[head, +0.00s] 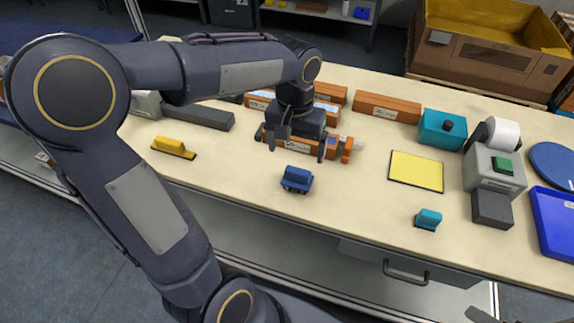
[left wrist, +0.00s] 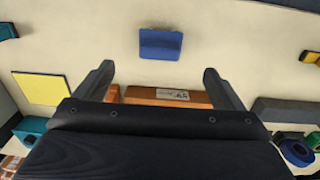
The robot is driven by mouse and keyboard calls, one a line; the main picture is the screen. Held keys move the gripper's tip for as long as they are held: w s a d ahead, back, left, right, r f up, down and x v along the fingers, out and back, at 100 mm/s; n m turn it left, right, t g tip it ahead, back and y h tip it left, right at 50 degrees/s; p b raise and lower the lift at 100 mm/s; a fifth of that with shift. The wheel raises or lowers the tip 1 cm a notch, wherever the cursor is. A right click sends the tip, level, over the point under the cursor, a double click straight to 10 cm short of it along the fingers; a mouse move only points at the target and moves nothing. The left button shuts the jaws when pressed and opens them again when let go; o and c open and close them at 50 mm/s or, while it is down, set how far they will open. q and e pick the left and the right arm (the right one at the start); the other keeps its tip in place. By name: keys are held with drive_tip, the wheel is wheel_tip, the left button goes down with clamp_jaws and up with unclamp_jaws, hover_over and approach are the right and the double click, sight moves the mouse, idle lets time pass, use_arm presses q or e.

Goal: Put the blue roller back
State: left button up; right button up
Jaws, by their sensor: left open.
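The blue roller (head: 296,179) is a small blue block with dark parts low on its side. It stands on the table near the front edge, apart from my gripper. In the left wrist view the blue roller (left wrist: 160,44) lies just beyond the fingertips, near the middle. My left gripper (head: 296,150) is open and empty, pointing down behind the roller in the head view. An orange box with a white label (left wrist: 155,97) shows between its fingers in the left wrist view. A dark tip at the bottom right of the head view may be my right gripper (head: 483,314).
A yellow tool (head: 174,147) lies at left and a small teal tool (head: 428,219) at right. A yellow mat (head: 416,171), a teal box (head: 441,131), a printer (head: 492,164) and a blue tray (head: 556,230) fill the right. Orange boxes (head: 387,107) line the back. Table around the roller is clear.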

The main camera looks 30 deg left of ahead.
use_arm(q)
drive_tip(key=s+d+t+h, duration=0.1)
drive_tip(key=s+d+t, duration=0.1)
drive_tip(key=s, duration=0.6)
drive_tip(key=s+d+m+t+h, duration=0.1)
drive_tip(key=s+d+t+h, duration=0.1)
drive_tip(key=s, duration=0.5)
drive_tip(key=shift+s+t+h, duration=0.3)
drive_tip(key=shift+s+t, duration=0.05)
drive_tip(key=shift+t, duration=0.35)
